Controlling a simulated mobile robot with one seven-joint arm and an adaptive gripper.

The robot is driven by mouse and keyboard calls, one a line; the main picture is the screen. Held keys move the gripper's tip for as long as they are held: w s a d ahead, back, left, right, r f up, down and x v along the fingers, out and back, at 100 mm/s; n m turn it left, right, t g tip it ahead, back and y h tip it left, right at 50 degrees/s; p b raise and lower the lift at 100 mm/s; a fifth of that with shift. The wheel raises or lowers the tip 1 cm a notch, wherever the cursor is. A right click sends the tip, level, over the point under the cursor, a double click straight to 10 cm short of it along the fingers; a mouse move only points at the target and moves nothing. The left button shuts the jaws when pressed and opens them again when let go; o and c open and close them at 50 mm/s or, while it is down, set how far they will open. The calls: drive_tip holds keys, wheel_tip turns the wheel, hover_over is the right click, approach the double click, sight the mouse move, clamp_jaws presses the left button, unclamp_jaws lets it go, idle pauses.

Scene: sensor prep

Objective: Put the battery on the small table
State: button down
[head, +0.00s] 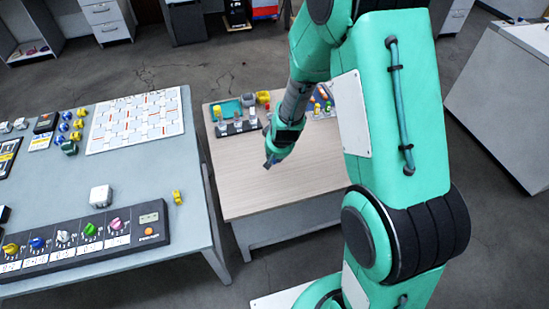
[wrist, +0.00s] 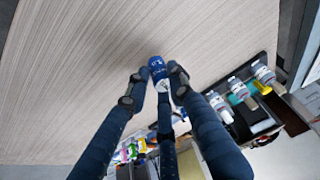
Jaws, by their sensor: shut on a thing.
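My gripper (wrist: 161,76) is shut on the battery (wrist: 158,64), a small blue and white cylinder with print on it, held between the fingertips in the wrist view. In the head view my gripper (head: 272,158) points down over the middle of the small table (head: 265,195), which has a pale wood top. The wood top (wrist: 80,60) also fills much of the wrist view behind the battery. I cannot tell whether the battery touches the top or hangs just above it. The battery is too small to make out clearly in the head view.
A dark rack (head: 238,128) with several small items, a teal tray (head: 226,110) and a yellow cup (head: 263,97) stand at the small table's back. Its front is clear. The larger grey table (head: 150,205) at left holds a knob panel (head: 80,240) and a white board (head: 137,120).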

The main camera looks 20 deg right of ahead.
drive_tip(key=shift+r, duration=6.65)
drive_tip(key=w+d+m+g+h+p, duration=0.1)
drive_tip(key=w+d+m, duration=0.3)
drive_tip(key=w, duration=1.2)
drive_tip(key=w+d+m+h+p, duration=0.1)
drive_tip(key=w+d+m, duration=0.25)
drive_tip(key=w, duration=1.15)
wheel_tip(320, 180, down, 11)
drive_tip(key=shift+w+d+f, duration=0.15)
drive_tip(key=shift+f, duration=0.15)
drive_tip(key=shift+f+b, duration=0.85)
drive_tip(key=shift+f, duration=2.35)
drive_tip(key=shift+f, duration=0.35)
drive_tip(key=c, duration=1.4)
unclamp_jaws()
drive_tip(key=shift+c, duration=0.2)
